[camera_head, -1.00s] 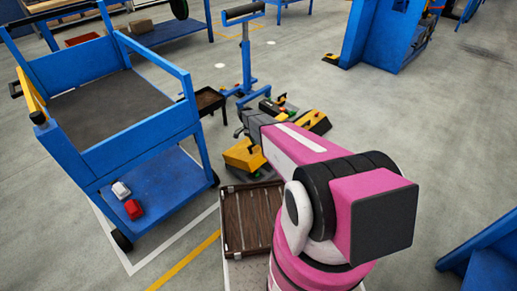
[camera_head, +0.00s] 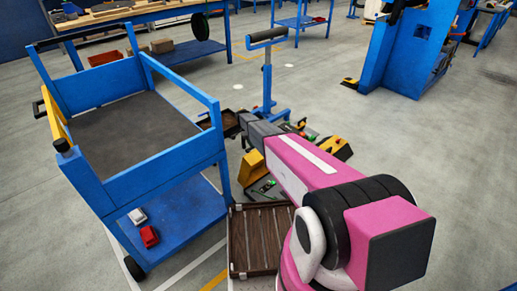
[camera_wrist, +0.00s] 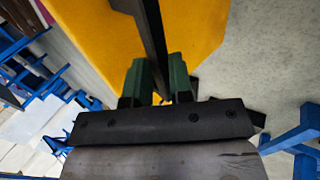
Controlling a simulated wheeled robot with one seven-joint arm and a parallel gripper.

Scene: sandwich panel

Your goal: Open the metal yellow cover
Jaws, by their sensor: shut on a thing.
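The yellow cover (camera_head: 251,166) stands raised at a steep tilt beside a dark panel (camera_head: 266,187) with small green and red parts, just left of my arm. In the wrist view the yellow cover (camera_wrist: 100,30) fills the upper middle, with a dark bar running along it. My gripper (camera_wrist: 158,78) has green-sided fingers shut on the dark bar at the cover's edge. The exact contact is partly hidden by the fingers. In the head view my arm hides part of the cover and panel.
A blue cart (camera_head: 150,155) stands close on the left. A brown slatted tray (camera_head: 252,240) lies near my base. Another yellow and black box (camera_head: 337,149) and a blue roller stand (camera_head: 267,80) are behind my arm. Open floor (camera_head: 430,140) lies to the right.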

